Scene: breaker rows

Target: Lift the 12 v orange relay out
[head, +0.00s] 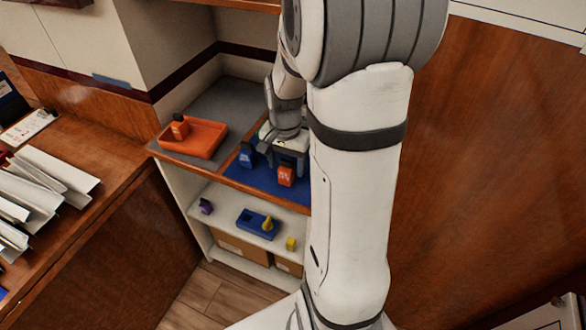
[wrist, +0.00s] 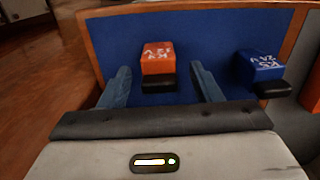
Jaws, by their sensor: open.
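The orange relay marked 12 V (wrist: 158,58) stands on a blue mat (wrist: 205,32) in the wrist view, with a dark block at its near side. It also shows in the head view (head: 286,176) near the shelf's front edge. My gripper (wrist: 160,70) is open, with one finger to the left and one to the right of the relay. Gaps show on both sides, and I see no contact. In the head view my gripper (head: 284,158) is just behind the relay, partly hidden by its own wrist. How the relay is seated is not visible.
A blue relay marked 24 V (wrist: 256,66) stands to the right of my right finger; it shows in the head view too (head: 246,155). An orange tray (head: 205,139) holding an orange piece (head: 180,128) is further left. A lower shelf holds a blue tray (head: 250,225).

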